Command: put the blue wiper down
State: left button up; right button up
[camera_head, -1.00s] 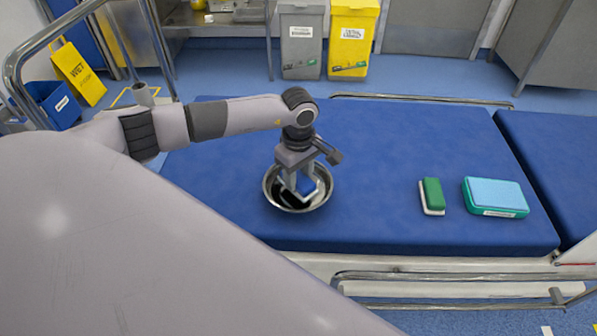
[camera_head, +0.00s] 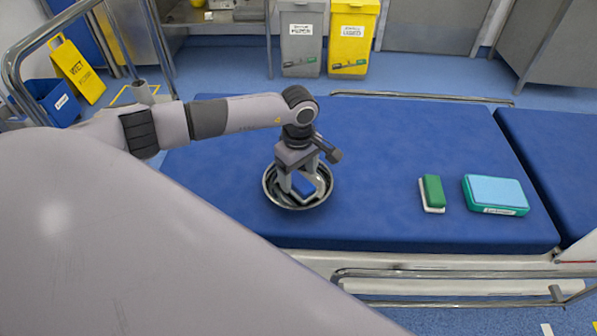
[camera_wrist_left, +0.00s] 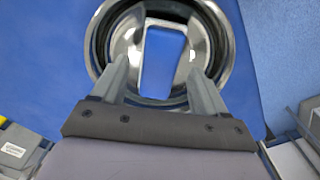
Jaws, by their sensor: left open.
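The blue wiper (camera_head: 304,187) lies in the round steel bowl (camera_head: 272,199) on the blue table pad. In the left wrist view the wiper (camera_wrist_left: 161,62) shows a blue top with a pale rim, inside the shiny bowl (camera_wrist_left: 98,45). My left gripper (camera_head: 302,190) points down into the bowl with its fingers spread. In the left wrist view the open fingers (camera_wrist_left: 162,75) stand on both sides of the wiper, with gaps beside it. My right gripper is not in view.
A green and white wiper (camera_head: 433,193) and a teal box with a light blue top (camera_head: 495,196) lie on the right of the blue pad (camera_head: 380,150). A metal rail (camera_head: 430,275) runs along the near edge. The pad between bowl and green wiper is clear.

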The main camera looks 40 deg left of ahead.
aim_at(299, 180)
pick_arm(q)
notch_tip(299, 180, up, 7)
jog(key=p, duration=0.5)
dwell(0.3)
